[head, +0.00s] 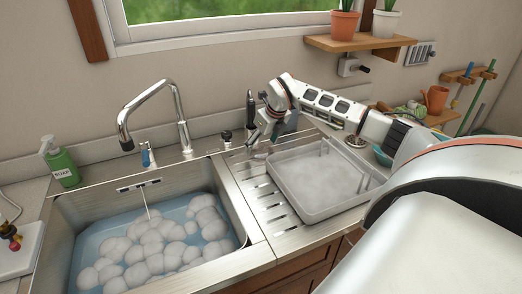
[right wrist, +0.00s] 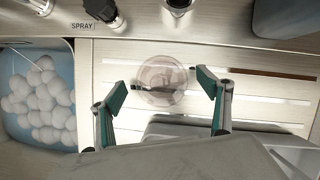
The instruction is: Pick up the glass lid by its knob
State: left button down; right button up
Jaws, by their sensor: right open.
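The glass lid (right wrist: 162,80) is a round, clear disc on the ribbed metal drainboard in the right wrist view. A small dark part shows near its middle; I cannot tell clearly whether it is the knob. My right gripper (right wrist: 160,100) is open, with one finger to each side of the lid in that view, and holds nothing. In the head view my right gripper (head: 256,142) points down over the drainboard's back left part. The lid is hard to make out there. My left gripper is not in view.
A grey tray (head: 296,208) stands on the drainboard (head: 264,213) just right of my gripper. The sink (head: 240,226) with water and white foam lies left.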

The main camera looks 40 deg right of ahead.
jog(key=shift+f, duration=0.1)
jog(key=c, duration=1.2)
jog(key=shift+c, duration=0.2)
